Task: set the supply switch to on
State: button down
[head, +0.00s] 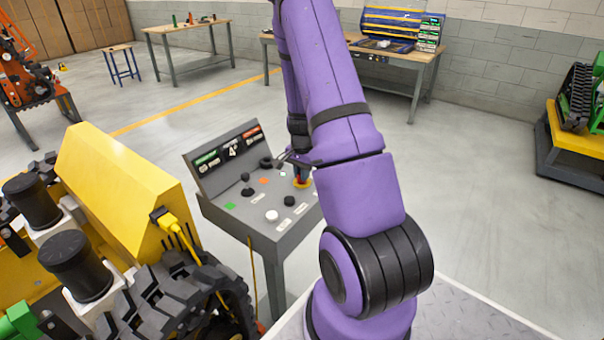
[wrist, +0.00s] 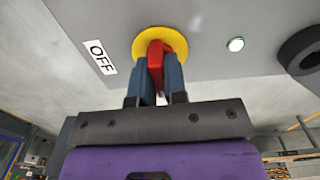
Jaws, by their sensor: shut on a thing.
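The supply switch is a red handle (wrist: 156,56) on a round yellow plate (wrist: 181,35) on the grey console (head: 250,212). In the head view its yellow plate (head: 303,184) is at the console's right side, partly behind my arm. My gripper (wrist: 156,85) has its two blue fingers on either side of the red handle, shut on it. An "OFF" label (wrist: 99,57) is left of the yellow plate in the wrist view. I cannot see an "ON" label, and the handle's exact setting is hard to tell.
A small lit round lamp (wrist: 236,44) and a dark ring (wrist: 302,50) are right of the switch in the wrist view. The console has a black joystick (head: 247,186) and several buttons. A yellow tracked machine (head: 120,185) with a plugged-in yellow cable stands close left.

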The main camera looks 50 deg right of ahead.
jog(key=shift+m, duration=0.3)
jog(key=c, duration=1.2)
grip_release()
jog(key=shift+o, duration=0.2)
notch_tip(320, 180, up, 11)
